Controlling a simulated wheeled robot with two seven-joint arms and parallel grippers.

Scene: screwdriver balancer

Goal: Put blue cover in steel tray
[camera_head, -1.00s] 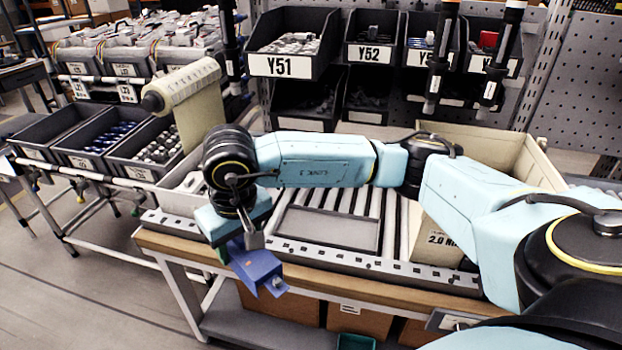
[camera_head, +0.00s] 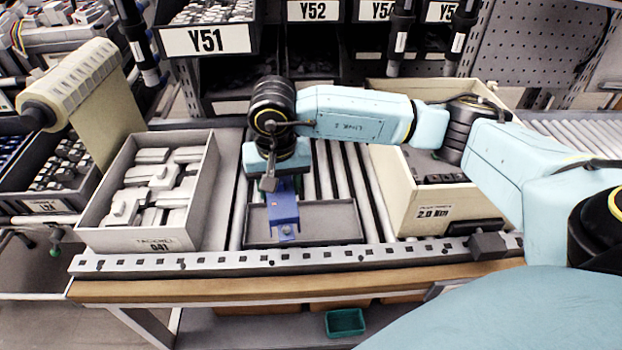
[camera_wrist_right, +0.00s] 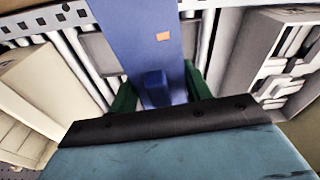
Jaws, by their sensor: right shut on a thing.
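The blue cover (camera_head: 284,212) is held in my right gripper (camera_head: 277,186), over the left part of the steel tray (camera_head: 335,222). The right wrist view shows the blue cover (camera_wrist_right: 148,40) between the green fingers of my right gripper (camera_wrist_right: 158,92), which are shut on it. The tray is a shallow grey rectangle on the roller conveyor; the wrist view shows a part of it (camera_wrist_right: 98,52) beside the cover. I cannot tell whether the cover touches the tray floor. My left gripper is not in view.
A light bin of white parts (camera_head: 93,238) stands left of the tray. A cream box (camera_head: 420,215) labelled 2.0 stands to the right. A perforated rail (camera_head: 230,262) runs along the front. Dark shelf bins (camera_head: 205,40) are behind.

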